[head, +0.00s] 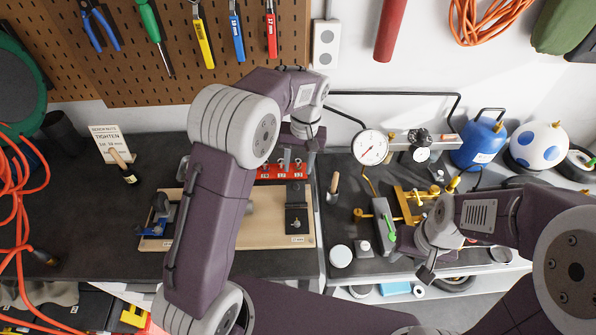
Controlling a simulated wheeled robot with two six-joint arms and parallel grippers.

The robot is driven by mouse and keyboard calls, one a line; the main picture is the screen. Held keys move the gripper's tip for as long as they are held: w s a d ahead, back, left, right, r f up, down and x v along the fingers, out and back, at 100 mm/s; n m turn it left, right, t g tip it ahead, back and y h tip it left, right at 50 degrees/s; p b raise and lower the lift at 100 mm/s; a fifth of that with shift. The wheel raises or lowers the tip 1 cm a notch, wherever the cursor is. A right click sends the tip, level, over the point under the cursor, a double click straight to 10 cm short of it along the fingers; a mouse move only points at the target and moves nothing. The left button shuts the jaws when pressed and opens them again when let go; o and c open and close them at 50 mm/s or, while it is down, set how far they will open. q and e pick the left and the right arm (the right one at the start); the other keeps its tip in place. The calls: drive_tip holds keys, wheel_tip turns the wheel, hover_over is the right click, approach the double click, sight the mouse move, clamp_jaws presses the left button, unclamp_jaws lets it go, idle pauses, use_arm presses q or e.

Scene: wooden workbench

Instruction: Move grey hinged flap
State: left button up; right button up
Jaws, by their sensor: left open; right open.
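A wooden board (263,236) lies on the dark bench, partly hidden behind my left arm. Near its right end is a dark grey hinged flap (297,219), lying roughly flat; its finer details are too small to tell. My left gripper (308,149) is open and points down beyond the board's far edge, above the red block area and apart from the flap. My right gripper (427,273) is open and empty near the front edge of the right-hand bench, well to the right of the flap.
A blue clamp-like fixture (157,222) sits at the board's left end. A red block with several metal pieces (281,172) stands behind the board. A brush-like tool (333,187), a dial gauge (370,147) and yellow fixtures (411,203) are to the right. The left bench is mostly clear.

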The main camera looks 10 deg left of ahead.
sight(296, 185)
use_arm(q)
drive_tip(key=f, duration=0.3)
drive_tip(key=f+p, duration=0.1)
drive_tip(key=f, duration=0.5)
drive_tip(key=shift+s+a+f, duration=0.1)
drive_tip(key=shift+a, duration=0.15)
drive_tip(key=shift+c, duration=0.2)
clamp_jaws()
idle(0.8)
